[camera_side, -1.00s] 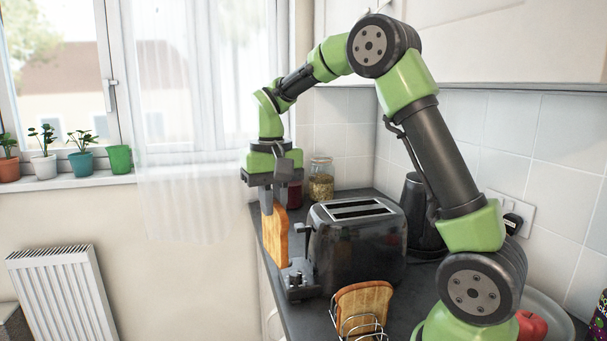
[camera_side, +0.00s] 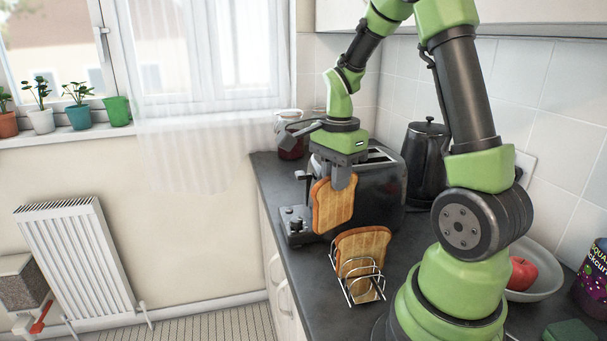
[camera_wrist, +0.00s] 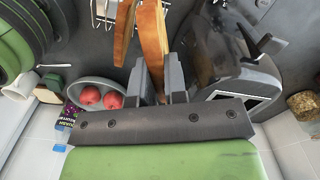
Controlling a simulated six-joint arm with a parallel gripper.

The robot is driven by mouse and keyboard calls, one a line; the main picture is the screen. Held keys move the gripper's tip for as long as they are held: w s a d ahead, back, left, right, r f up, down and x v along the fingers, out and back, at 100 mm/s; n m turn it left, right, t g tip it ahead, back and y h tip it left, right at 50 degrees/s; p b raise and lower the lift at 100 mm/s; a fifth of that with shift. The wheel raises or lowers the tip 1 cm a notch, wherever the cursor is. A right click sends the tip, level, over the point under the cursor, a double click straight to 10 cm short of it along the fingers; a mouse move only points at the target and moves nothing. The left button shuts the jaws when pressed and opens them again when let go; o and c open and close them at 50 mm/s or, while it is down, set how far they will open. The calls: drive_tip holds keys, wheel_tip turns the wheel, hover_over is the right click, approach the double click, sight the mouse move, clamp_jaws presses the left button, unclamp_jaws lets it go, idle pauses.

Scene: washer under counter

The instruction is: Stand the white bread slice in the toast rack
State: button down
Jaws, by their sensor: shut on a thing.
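My gripper (camera_side: 341,178) points down and is shut on the top edge of the white bread slice (camera_side: 332,208), which has a golden face and a browner crust. The slice hangs upright in front of the toaster, above the counter. The wire toast rack (camera_side: 368,292) stands on the counter below and slightly right of it. A second browned slice (camera_side: 362,248) stands in the rack. In the wrist view my gripper (camera_wrist: 160,70) has the held slice (camera_wrist: 153,35) between its fingers, with the rack's slice (camera_wrist: 125,28) just left of it.
The dark toaster (camera_side: 380,190) stands right behind the held slice, its lever side facing left. A black kettle (camera_side: 426,160) is behind it. A bowl (camera_side: 545,285) with a red apple (camera_side: 522,273) sits at the right. The counter's front edge is close to the rack's left.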

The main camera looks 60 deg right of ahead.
sight(355, 179)
drive_tip(key=s+m, duration=0.1)
drive_tip(key=s+d+m, duration=0.1)
drive_tip(key=m, duration=0.1)
drive_tip(key=d+m, duration=0.1)
drive_tip(key=m, duration=0.1)
drive_tip(key=shift+s+f, duration=0.35)
drive_tip(key=shift+s, duration=0.05)
drive_tip(key=shift+f, duration=3.55)
drive_tip(key=c, duration=1.1)
unclamp_jaws()
drive_tip(key=shift+r, duration=3.5)
